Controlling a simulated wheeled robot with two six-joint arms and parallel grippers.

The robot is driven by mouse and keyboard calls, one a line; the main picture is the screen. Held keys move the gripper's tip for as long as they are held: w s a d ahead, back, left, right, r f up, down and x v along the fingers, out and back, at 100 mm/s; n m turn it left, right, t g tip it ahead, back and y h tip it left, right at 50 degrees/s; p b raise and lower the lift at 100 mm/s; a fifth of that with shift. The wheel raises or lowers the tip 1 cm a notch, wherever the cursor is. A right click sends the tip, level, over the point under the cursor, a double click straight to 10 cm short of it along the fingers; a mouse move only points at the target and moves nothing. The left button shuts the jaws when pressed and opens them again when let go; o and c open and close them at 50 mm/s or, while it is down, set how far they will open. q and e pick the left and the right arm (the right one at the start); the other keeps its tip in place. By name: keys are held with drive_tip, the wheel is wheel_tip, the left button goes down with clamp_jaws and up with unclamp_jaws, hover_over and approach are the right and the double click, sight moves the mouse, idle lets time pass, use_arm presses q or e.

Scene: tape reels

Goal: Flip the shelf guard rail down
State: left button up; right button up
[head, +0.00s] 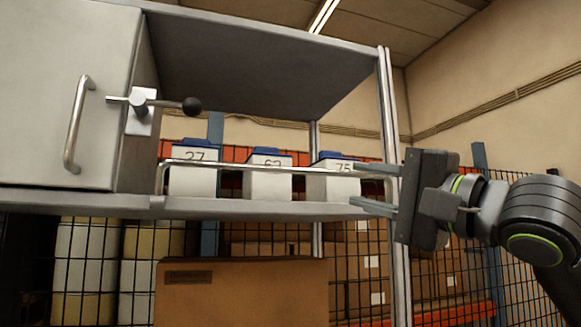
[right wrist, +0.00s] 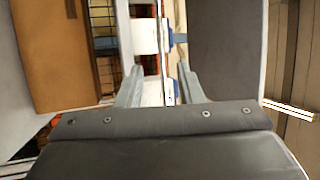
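The shelf guard rail (head: 225,165) is a thin metal bar standing raised along the shelf's front edge, across the fronts of the white bins. My right gripper (head: 354,184) is at the rail's right end, its two fingers apart, one higher and one lower. In the right wrist view the open fingers (right wrist: 160,70) stand either side of the thin rail (right wrist: 164,50), with gaps visible. Whether either finger touches it I cannot tell. The rail's right end is partly hidden by the gripper. My left gripper is not in view.
White bins with blue tops, labelled 27 (head: 193,182), 63 (head: 267,185) and 75 (head: 340,188), stand on the shelf (head: 240,209). A grey cabinet door (head: 45,60) and a lever with a black knob (head: 192,105) are left. A metal post (head: 393,110) stands right. A cardboard box (head: 240,300) is below.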

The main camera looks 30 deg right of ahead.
sight(294, 171)
drive_tip(key=p+x, duration=1)
drive_tip(key=x, duration=0.5)
drive_tip(key=shift+w+r+p, duration=0.15)
drive_tip(key=shift+r+p, duration=0.05)
drive_tip(key=shift+p, duration=0.2)
drive_tip(key=shift+w+a+p, duration=0.15)
drive_tip(key=shift+w+p, duration=0.15)
drive_tip(key=shift+w, duration=0.3)
clamp_jaws()
